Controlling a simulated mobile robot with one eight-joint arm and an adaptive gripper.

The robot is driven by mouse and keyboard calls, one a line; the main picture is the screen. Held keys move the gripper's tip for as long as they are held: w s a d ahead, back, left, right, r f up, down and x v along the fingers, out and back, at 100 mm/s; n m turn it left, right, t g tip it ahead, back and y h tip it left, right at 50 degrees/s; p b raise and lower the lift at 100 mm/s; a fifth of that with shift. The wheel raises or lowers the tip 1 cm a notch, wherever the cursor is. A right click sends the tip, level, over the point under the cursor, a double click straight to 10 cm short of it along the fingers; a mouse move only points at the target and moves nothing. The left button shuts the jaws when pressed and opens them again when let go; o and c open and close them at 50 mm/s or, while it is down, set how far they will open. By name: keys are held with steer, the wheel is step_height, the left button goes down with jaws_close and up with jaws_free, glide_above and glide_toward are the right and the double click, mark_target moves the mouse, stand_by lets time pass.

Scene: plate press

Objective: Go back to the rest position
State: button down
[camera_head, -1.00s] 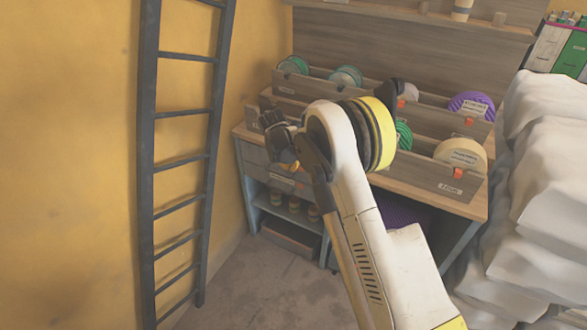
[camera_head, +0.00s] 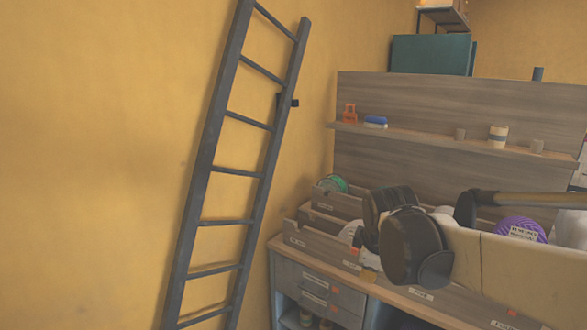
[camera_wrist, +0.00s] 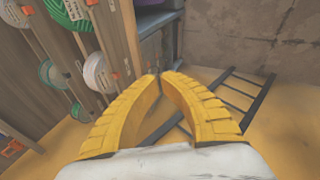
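My gripper (camera_wrist: 160,76) shows in the wrist view as two ridged yellow fingers. Their tips meet or nearly meet, and nothing is held between them. In the head view my arm reaches in from the right, in front of the workbench, and its dark wrist joints hide most of the gripper.
A workbench (camera_head: 318,291) carries wooden bins (camera_head: 318,243) with round plates, among them a purple plate (camera_head: 521,229) and a green one (camera_head: 333,184). A shelf (camera_head: 415,137) holds small items. A dark ladder (camera_head: 217,170) leans on the yellow wall, left of the bench.

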steer(key=s+d+f+m+t, duration=0.1)
steer(key=s+d+f+m, duration=0.1)
steer(key=s+m, duration=1)
steer(key=s, duration=0.8)
steer(key=shift+s+f+m+t+y, duration=0.15)
steer(key=shift+s+m+t+y, duration=0.15)
steer(key=shift+s+t+y, duration=0.1)
